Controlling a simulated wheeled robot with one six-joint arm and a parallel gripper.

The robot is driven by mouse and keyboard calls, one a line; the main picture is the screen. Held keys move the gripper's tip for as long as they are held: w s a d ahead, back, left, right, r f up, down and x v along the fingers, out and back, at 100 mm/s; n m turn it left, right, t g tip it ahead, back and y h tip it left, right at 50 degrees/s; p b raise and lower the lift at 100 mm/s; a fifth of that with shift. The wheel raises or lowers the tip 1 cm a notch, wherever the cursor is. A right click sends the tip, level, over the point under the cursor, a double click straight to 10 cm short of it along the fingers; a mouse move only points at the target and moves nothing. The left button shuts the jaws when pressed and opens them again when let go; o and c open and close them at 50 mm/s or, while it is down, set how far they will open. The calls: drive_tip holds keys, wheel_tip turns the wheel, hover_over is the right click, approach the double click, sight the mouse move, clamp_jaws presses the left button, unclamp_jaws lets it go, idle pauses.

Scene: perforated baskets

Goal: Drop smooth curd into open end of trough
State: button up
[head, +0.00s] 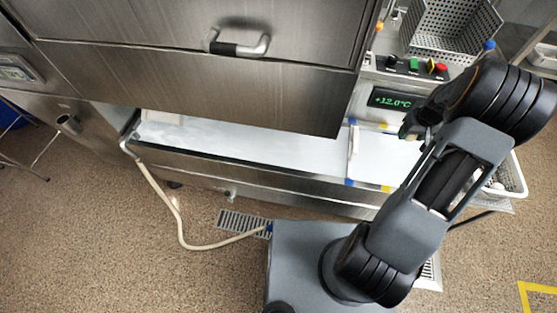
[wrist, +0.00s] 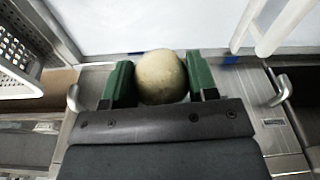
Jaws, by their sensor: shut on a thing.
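A round, pale beige curd (wrist: 161,77) sits between the green pads of my gripper (wrist: 160,82) in the wrist view. My gripper is shut on it and its surface looks smooth, with slight mottling. The trough (head: 250,140) is a long, white-bottomed steel basin under the steel cabinet in the head view. It also shows in the wrist view (wrist: 180,25), just beyond the held curd. In the head view my arm reaches over the trough's right part. It hides most of the gripper, and the curd cannot be made out there.
A white divider (head: 353,140) crosses the trough near blue and yellow tape. A control panel (head: 415,68) with coloured buttons and a +12.0°C display stands behind. A perforated basket (head: 450,28) is at the back right. A white basket (head: 518,178) is partly hidden at right.

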drive_tip(key=shift+w+a+f+b, duration=0.1)
drive_tip(key=shift+a+f+b, duration=0.05)
drive_tip(key=shift+f, duration=0.25)
drive_tip(key=shift+w+a+f+b, duration=0.1)
drive_tip(key=shift+a+f+b, duration=0.05)
drive_tip(key=shift+f, duration=0.25)
drive_tip(key=o, duration=1)
drive_tip(key=shift+d, duration=0.1)
drive_tip(key=shift+s, duration=0.1)
drive_tip(key=shift+r, duration=0.1)
drive_tip(key=r, duration=0.4)
drive_tip(key=s+r+p, duration=0.1)
drive_tip(key=r, duration=0.4)
drive_tip(key=r+p, duration=0.1)
drive_tip(key=r, duration=0.3)
drive_tip(key=shift+s+r, duration=0.4)
